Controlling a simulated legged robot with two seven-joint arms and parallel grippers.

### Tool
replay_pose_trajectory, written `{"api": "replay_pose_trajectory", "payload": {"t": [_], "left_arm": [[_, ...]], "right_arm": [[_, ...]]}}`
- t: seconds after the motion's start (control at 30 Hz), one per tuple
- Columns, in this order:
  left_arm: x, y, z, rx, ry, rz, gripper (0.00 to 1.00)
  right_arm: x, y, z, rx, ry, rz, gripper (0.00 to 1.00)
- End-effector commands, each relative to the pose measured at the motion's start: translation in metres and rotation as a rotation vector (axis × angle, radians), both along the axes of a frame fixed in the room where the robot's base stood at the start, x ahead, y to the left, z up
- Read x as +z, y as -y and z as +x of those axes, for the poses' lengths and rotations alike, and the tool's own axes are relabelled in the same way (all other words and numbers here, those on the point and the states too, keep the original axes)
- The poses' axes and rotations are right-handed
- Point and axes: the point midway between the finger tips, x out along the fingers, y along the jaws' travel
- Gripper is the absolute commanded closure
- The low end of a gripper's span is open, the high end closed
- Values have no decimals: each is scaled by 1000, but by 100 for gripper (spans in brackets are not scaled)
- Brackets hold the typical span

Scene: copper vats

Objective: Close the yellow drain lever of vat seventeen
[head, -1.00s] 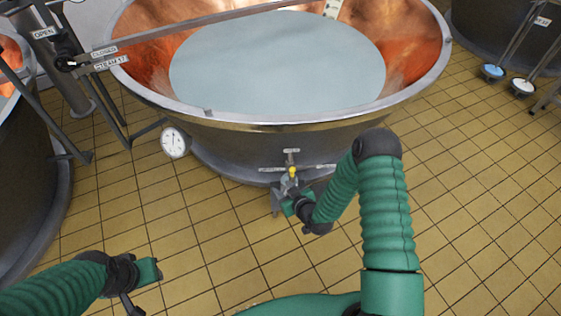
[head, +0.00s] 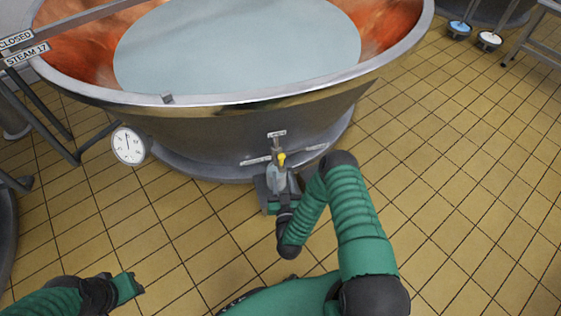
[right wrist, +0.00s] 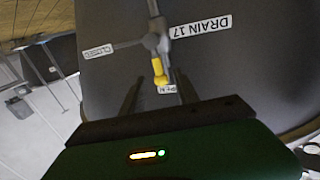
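Vat seventeen (head: 230,130) is a large copper vat with a steel rim and pale liquid. Its yellow drain lever (head: 282,158) sits low on the front wall. In the right wrist view the yellow lever (right wrist: 159,70) points towards a partly hidden label between my fingers; the CLOSED label (right wrist: 97,51) is to its left and the DRAIN 17 label (right wrist: 201,26) above right. My right gripper (right wrist: 158,92) is open, its fingers on either side of the lever's end; contact cannot be told. In the head view my left gripper (head: 137,286) is low over the floor; its fingers are unclear.
A round white dial (head: 128,146) sticks out at the vat's left. A STEAM 17 label (head: 27,54) is on a bar at upper left. Blue and white round items (head: 459,27) and a metal stand (head: 540,45) are at upper right. Tiled floor is clear at right.

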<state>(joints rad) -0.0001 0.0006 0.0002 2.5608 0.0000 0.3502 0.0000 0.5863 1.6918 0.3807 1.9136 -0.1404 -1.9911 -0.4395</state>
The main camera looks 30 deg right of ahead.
Motion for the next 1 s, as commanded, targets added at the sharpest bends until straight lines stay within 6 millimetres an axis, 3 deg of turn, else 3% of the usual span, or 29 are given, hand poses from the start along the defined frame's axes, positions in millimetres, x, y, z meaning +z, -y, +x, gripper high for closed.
{"api": "replay_pose_trajectory", "payload": {"t": [0.2,0.4,0.77,1.0], "left_arm": [[-23,0,1,0,2,0,68],[-35,0,1,0,2,0,68],[-36,0,0,0,2,0,68],[-36,0,0,0,2,0,68]], "right_arm": [[-3,32,51,-8,6,0,63],[-2,50,84,-6,3,1,63],[1,54,93,-4,0,1,63],[1,54,93,-4,0,1,93]]}}
